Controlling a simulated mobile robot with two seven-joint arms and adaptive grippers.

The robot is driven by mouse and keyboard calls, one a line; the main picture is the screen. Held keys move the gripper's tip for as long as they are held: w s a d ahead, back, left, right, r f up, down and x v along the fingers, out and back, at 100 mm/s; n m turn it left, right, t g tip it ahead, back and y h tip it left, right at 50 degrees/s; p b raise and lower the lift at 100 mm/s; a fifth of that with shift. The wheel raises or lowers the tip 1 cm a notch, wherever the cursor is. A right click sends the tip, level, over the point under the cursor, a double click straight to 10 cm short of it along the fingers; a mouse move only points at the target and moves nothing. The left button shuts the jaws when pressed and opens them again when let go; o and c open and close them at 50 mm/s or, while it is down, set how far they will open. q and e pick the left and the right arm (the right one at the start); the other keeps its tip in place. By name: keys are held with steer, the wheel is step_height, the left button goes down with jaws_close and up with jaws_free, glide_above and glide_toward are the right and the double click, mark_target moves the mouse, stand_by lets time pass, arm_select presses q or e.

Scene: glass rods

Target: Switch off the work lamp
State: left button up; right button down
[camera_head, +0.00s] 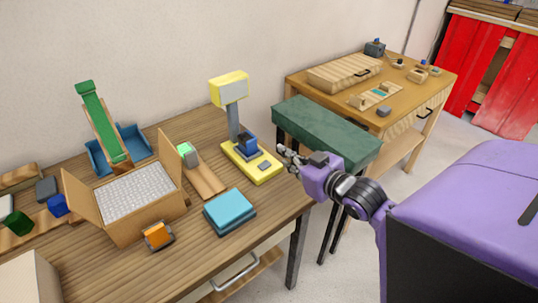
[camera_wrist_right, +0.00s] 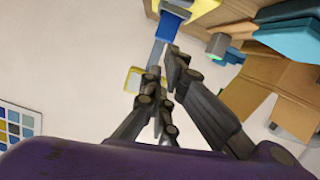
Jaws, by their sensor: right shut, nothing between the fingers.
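The work lamp (camera_head: 238,122) stands at the right end of the wooden table. It has a yellow base (camera_head: 264,174), a grey post and a yellow head (camera_head: 229,88) with a pale panel. A blue block (camera_head: 251,143) in a dark mount and a small grey piece (camera_head: 264,165) sit on the base. My right gripper (camera_head: 284,155) is shut and empty, just right of the base, apparently apart from it. In the right wrist view the fingers (camera_wrist_right: 167,62) point towards the blue block (camera_wrist_right: 169,25), with the lamp head (camera_wrist_right: 134,78) beyond. My left gripper is not in view.
A blue stack (camera_head: 230,211), a wooden ramp (camera_head: 203,177) and an open carton (camera_head: 115,213) of white pieces stand left of the lamp. A green-topped bench (camera_head: 325,132) lies behind my right gripper. A second wooden table (camera_head: 431,82) stands at the back right.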

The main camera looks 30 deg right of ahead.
glide_above(265, 165)
steer(key=s, duration=0.1)
step_height(265, 165, down, 2)
steer(key=f, duration=0.3)
steer(key=shift+s+d, duration=0.1)
steer(key=shift+d, duration=0.25)
steer(key=shift+d+f, duration=0.15)
steer(key=shift+f, duration=0.45)
